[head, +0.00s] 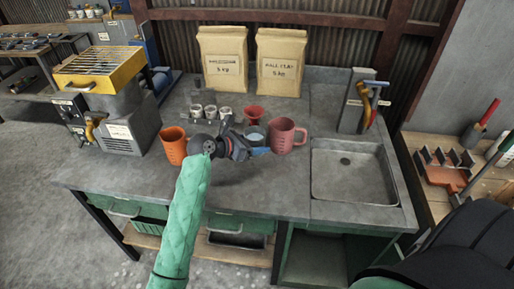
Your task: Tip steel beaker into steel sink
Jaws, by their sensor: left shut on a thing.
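The steel beaker (254,133) is small and grey, with something pale blue inside. It stands upright near the middle of the grey worktop, between an orange beaker (173,146) and a pink jug (287,135). My left gripper (255,149) reaches in from the left at its front and is shut on it. The fingertips are small and partly hidden, and I cannot tell whether the beaker is lifted clear of the worktop. The steel sink (325,190) is set into the worktop to the right; its basin looks empty. My right gripper is not in view.
A red funnel (254,114) and several small cups (211,111) stand behind the beaker. Two paper bags (222,60) stand at the back. A grey block with tools (358,100) is behind the sink. The worktop between jug and sink is clear.

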